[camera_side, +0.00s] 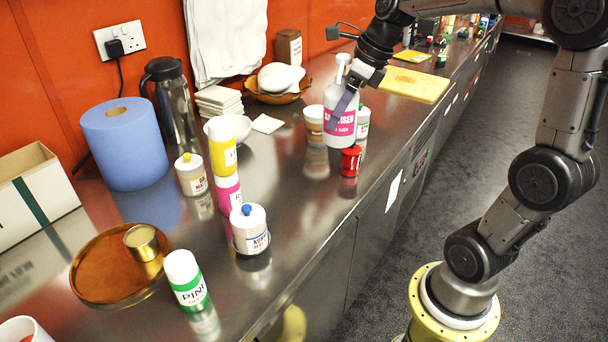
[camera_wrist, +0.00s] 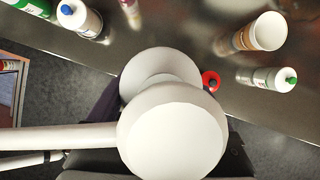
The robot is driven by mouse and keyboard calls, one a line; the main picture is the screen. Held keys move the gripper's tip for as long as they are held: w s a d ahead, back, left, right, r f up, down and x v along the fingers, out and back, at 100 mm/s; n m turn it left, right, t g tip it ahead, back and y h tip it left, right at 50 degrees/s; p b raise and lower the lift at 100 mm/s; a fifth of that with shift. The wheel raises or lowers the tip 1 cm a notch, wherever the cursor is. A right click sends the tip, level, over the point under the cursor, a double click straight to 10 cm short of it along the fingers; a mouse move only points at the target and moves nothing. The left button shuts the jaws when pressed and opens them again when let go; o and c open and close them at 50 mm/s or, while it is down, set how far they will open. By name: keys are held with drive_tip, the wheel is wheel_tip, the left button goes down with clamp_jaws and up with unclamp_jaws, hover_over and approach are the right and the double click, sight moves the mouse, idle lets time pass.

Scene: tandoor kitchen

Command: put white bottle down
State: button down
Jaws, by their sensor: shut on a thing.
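The white bottle (camera_side: 341,123) has a pink label and a pump top, and stands upright in the side view. My gripper (camera_side: 344,106) is shut on it, with a purple finger across its upper body. In the wrist view the bottle's white pump head (camera_wrist: 172,138) fills the lower middle and hides most of its body and the fingers. The bottle is over the steel counter (camera_side: 290,195) near its front edge; I cannot tell whether its base touches the surface.
A red can (camera_side: 350,161) is close by the bottle, towards the edge. A paper cup (camera_side: 314,124) and a green-capped bottle (camera_side: 363,122) flank it. A yellow board (camera_side: 415,85) lies behind. Counter left of the red can is clear, towards the blue-capped bottle (camera_side: 249,230).

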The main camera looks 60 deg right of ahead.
sight(342, 124)
drive_tip(key=shift+s+d+r, duration=0.15)
drive_tip(key=shift+s+d, duration=0.1)
drive_tip(key=shift+d, duration=0.2)
wheel_tip(342, 124, down, 4)
drive_tip(key=shift+w+a, duration=0.1)
drive_tip(key=shift+w+f, duration=0.25)
drive_tip(key=shift+f, duration=0.35)
drive_tip(key=shift+w+d+f, duration=0.75)
drive_tip(key=shift+w+f, duration=1.35)
drive_tip(key=shift+w, duration=0.05)
drive_tip(key=shift+w+d+f, duration=0.8)
drive_tip(key=shift+w+f, duration=1.35)
drive_tip(key=shift+w+d+f, duration=0.75)
drive_tip(key=shift+w+f, duration=1.35)
drive_tip(key=shift+w, duration=0.05)
drive_tip(key=shift+f, duration=0.15)
unclamp_jaws()
drive_tip(key=shift+s+f, duration=0.15)
drive_tip(key=shift+f, duration=0.05)
